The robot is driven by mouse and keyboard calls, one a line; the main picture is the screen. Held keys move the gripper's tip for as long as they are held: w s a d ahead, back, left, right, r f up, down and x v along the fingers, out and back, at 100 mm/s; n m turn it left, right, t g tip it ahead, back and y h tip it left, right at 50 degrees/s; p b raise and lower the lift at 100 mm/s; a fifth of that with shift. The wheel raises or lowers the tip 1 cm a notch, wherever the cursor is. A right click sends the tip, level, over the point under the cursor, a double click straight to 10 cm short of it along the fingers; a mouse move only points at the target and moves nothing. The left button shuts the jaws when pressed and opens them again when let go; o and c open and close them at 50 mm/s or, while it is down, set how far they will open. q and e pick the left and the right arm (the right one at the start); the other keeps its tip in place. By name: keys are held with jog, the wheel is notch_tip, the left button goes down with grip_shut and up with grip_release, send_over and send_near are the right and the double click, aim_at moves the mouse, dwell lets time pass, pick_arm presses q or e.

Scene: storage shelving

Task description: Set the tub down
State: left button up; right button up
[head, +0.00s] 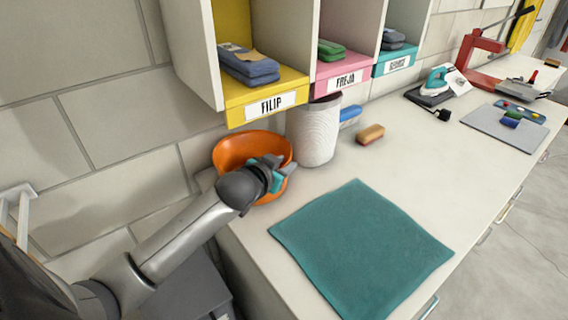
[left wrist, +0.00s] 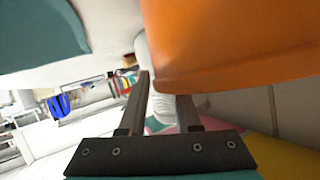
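The fingers appear closed on the wall. My right gripper is not in view.
The ribbed cylinder (head: 315,132) stands close right of the tub. A yellow cubby (head: 262,96) labelled FILIP overhangs behind it. A teal cloth (head: 362,250) lies flat in front, and a brush (head: 370,134) lies beyond. Bare worktop lies right of the cloth.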

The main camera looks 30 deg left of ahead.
pick_arm(q)
jog(key=shift+o, duration=0.5)
jog(key=shift+r, duration=0.1)
jog(key=p+v, duration=0.2)
jog(key=v, duration=1)
